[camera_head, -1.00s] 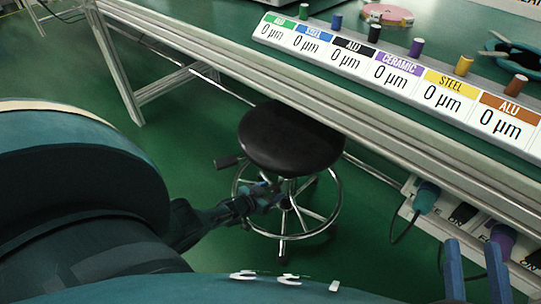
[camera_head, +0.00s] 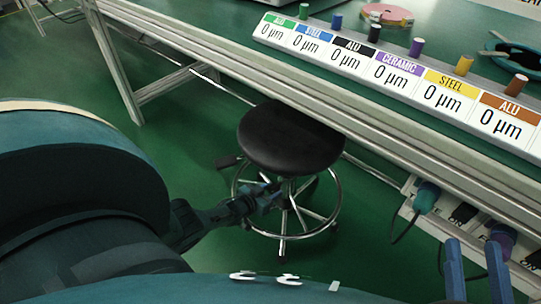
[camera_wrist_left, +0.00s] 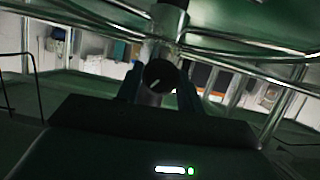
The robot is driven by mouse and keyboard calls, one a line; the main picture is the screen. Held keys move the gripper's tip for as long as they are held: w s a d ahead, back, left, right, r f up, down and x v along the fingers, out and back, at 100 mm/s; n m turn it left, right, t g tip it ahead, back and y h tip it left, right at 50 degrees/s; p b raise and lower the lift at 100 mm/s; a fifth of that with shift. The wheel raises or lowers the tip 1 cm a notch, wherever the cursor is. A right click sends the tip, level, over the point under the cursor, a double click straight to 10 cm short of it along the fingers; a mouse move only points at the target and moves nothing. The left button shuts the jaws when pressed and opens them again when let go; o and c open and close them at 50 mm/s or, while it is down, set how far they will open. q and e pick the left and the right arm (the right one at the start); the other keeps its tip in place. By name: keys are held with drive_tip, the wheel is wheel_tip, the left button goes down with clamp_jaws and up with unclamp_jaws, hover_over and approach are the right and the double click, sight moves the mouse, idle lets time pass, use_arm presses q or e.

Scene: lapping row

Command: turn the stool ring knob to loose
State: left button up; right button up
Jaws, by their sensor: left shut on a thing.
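The stool has a round black seat (camera_head: 291,137) and stands on the floor by the bench. Its chrome foot ring (camera_head: 336,206) runs around the column below the seat. My left gripper (camera_head: 276,194) reaches in from the left at ring height.
The bench (camera_head: 225,58) overhangs the back of the stool. A label strip (camera_head: 372,70) with several coloured pegs lies on it. A power strip (camera_head: 470,217) with plugs and a cable hangs under the bench edge at the right. The green floor left of the stool is free.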

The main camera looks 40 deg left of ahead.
use_arm(q)
drive_tip(key=shift+d+m+t+y+b, duration=0.15)
drive_tip(key=shift+m+t+y+b, duration=0.3)
drive_tip(key=shift+m+y, duration=1.55)
use_arm(e)
drive_tip(key=shift+w+d+r+n+t+y, duration=0.1)
drive_tip(key=shift+w+r+n+t+y, duration=0.2)
drive_tip(key=shift+r+n+y, duration=0.4)
use_arm(q)
drive_tip(key=shift+m+h, duration=0.4)
use_arm(e)
drive_tip(key=shift+r, duration=0.1)
use_arm(q)
drive_tip(key=o, duration=1)
drive_tip(key=shift+s, duration=0.1)
